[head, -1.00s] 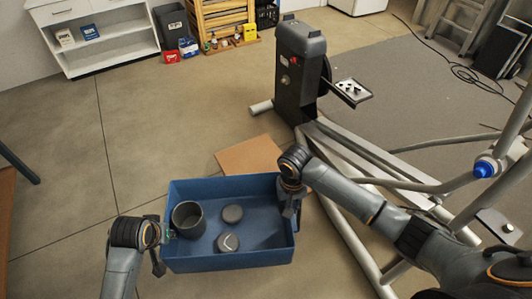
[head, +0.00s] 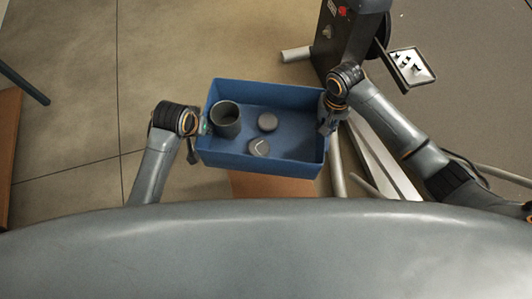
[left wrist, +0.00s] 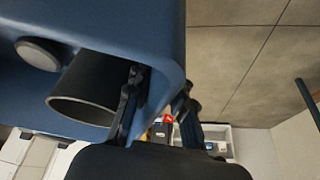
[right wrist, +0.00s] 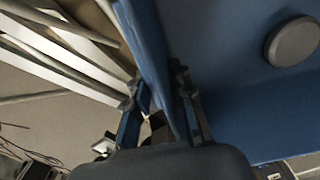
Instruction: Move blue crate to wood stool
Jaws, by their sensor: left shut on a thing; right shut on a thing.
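The blue crate (head: 290,165) hangs between my two grippers in the head view, open side up. My right gripper (head: 327,118) is shut on the right wall, which also shows in the right wrist view (right wrist: 150,50). A flat brown square surface (head: 270,186) shows partly below the crate; I cannot tell whether it is the wood stool.
An exercise machine (head: 345,45) with a pale frame stands to the right, close to my right arm. A brown panel and a dark leg (head: 22,85) show at the left edge. The concrete floor (head: 75,130) at left is clear.

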